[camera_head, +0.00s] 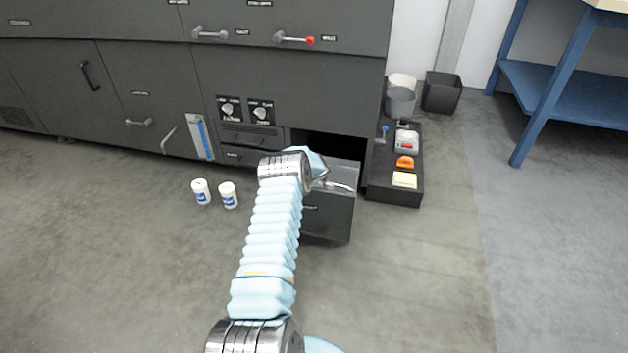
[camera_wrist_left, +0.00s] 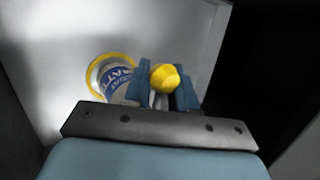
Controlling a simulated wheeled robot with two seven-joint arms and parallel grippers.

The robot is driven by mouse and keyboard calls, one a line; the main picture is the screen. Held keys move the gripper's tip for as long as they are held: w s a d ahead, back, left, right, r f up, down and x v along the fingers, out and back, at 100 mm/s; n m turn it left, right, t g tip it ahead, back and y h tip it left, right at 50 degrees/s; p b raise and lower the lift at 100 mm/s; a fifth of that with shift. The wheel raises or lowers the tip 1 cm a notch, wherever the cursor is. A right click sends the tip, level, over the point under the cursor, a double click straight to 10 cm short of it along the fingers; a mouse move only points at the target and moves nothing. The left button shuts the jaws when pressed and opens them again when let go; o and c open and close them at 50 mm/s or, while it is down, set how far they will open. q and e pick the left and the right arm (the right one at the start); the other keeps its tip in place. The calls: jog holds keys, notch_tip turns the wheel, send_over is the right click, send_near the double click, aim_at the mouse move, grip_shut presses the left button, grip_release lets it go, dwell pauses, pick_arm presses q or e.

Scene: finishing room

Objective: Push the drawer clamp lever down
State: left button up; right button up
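An open grey drawer (camera_head: 328,218) sticks out from the low cabinet in the head view. My left arm reaches over it, and its wrist hides part of the drawer and my left gripper there. In the left wrist view my left gripper (camera_wrist_left: 165,88) has its two blue fingers apart, on either side of the clamp lever. The lever has a yellow knob (camera_wrist_left: 165,78) and a grey stem. A can with a yellow rim and blue label (camera_wrist_left: 115,80) is in the drawer, left of the fingers. Contact between fingers and lever cannot be told. My right gripper is out of view.
Two white jars (camera_head: 201,191) stand on the floor left of the drawer. A black tray (camera_head: 394,195) with a sponge and small items lies to its right. A blue bench (camera_head: 560,100) stands at the far right. Floor in front is clear.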

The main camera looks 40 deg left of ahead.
pick_arm(q)
jog(key=o, duration=0.3)
jog(key=shift+s+a, duration=0.2)
jog(key=shift+a, duration=0.1)
jog(key=shift+o, duration=0.2)
jog(key=shift+w+d+r, duration=0.1)
jog(key=shift+d+r, duration=0.3)
jog(key=shift+d, duration=0.05)
jog(key=v, duration=1.2)
jog(key=shift+s+r, duration=0.25)
jog(key=shift+s, duration=0.2)
jog(key=shift+w+d, duration=0.1)
jog(key=shift+d, duration=0.05)
